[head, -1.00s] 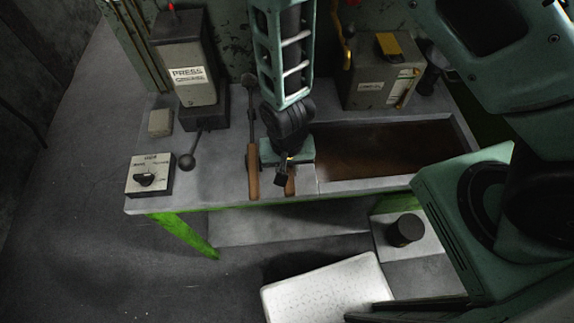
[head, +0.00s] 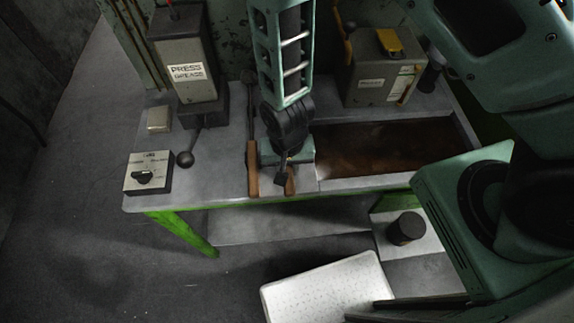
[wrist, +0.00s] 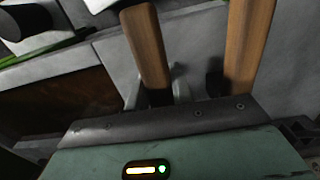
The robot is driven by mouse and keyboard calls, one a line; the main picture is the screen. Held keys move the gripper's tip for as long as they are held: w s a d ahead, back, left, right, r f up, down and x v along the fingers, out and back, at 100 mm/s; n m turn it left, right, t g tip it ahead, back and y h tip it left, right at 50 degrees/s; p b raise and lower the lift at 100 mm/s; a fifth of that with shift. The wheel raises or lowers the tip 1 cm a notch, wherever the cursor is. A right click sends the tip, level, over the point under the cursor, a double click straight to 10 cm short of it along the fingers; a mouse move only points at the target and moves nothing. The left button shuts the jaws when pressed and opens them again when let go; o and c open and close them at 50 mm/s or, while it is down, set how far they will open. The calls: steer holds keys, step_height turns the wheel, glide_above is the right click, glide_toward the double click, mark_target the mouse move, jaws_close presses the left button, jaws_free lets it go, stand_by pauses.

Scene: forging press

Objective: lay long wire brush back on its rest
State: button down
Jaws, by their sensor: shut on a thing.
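My gripper (head: 284,172) is low over the front of the grey bench, left of the brown-filled trough. It is shut on a wooden handle, which I take as the long wire brush (head: 291,184). In the wrist view that brush's handle (wrist: 148,45) stands between the fingers and points away from the palm. Its bristle end is hidden under my gripper and arm. A second wooden-handled tool (head: 252,170) lies just left, its dark shaft running toward the back; its handle is at the right in the wrist view (wrist: 248,45). I cannot make out the brush's rest.
A press grease box (head: 185,75) with a ball-ended lever (head: 186,159) and a dial box (head: 148,174) stand to the left. The trough (head: 390,148) is to the right, with a grey-green box (head: 380,75) behind it. A black can (head: 406,228) stands below the bench.

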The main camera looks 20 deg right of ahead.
steer(key=c, duration=1.1)
jaws_free()
step_height(320, 180, up, 17)
steer(key=shift+r+b, duration=0.15)
steer(key=shift+b, duration=0.35)
